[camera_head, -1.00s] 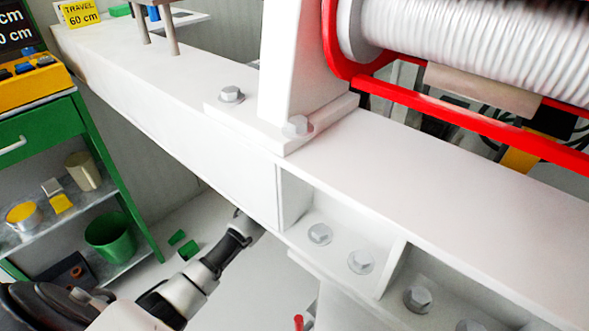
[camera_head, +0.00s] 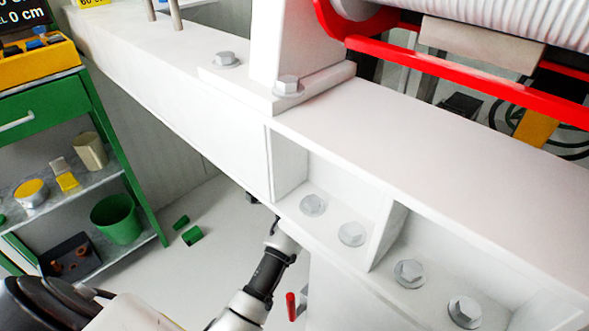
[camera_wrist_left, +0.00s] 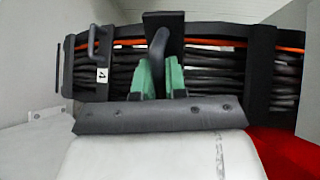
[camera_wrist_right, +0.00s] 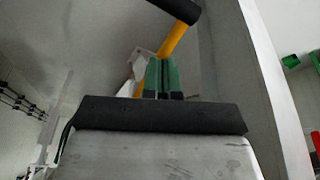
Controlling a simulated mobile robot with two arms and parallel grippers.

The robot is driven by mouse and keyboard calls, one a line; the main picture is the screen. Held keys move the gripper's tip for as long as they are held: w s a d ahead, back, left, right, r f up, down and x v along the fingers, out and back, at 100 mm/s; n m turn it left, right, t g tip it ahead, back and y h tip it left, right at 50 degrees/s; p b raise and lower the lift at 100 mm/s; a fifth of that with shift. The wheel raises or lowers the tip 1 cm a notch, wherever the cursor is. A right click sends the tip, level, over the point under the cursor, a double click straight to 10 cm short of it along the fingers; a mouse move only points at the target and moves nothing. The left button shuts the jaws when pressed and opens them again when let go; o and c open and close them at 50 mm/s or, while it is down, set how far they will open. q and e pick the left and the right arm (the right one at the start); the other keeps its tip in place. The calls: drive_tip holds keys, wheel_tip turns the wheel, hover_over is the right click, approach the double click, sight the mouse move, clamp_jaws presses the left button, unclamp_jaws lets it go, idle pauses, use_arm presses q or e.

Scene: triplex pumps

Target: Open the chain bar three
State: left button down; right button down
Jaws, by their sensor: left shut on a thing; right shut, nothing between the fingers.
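In the left wrist view my left gripper (camera_wrist_left: 161,80) has its green fingers shut on a dark curved handle (camera_wrist_left: 158,45). The handle is on a black chain bar (camera_wrist_left: 174,22) that crosses a cable chain (camera_wrist_left: 214,74) of black and orange cables. A second bar (camera_wrist_left: 80,60) with its own handle (camera_wrist_left: 98,40) and a small white number tag (camera_wrist_left: 102,76) is at the left; the number is hard to read. A wide bar (camera_wrist_left: 260,72) is at the right, with no handle visible. My right gripper (camera_wrist_right: 163,77) is shut and empty. The head view shows neither gripper's fingers.
A white beam (camera_head: 440,165) with bolts crosses the head view above one of my arms. A red-framed white drum (camera_head: 480,22) is above it. A green cart (camera_head: 45,115) with a bucket (camera_head: 116,219) stands left. A yellow bar (camera_wrist_right: 175,40) is beyond my right gripper.

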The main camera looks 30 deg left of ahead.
use_arm(q)
drive_tip(key=c, duration=1.2)
unclamp_jaws()
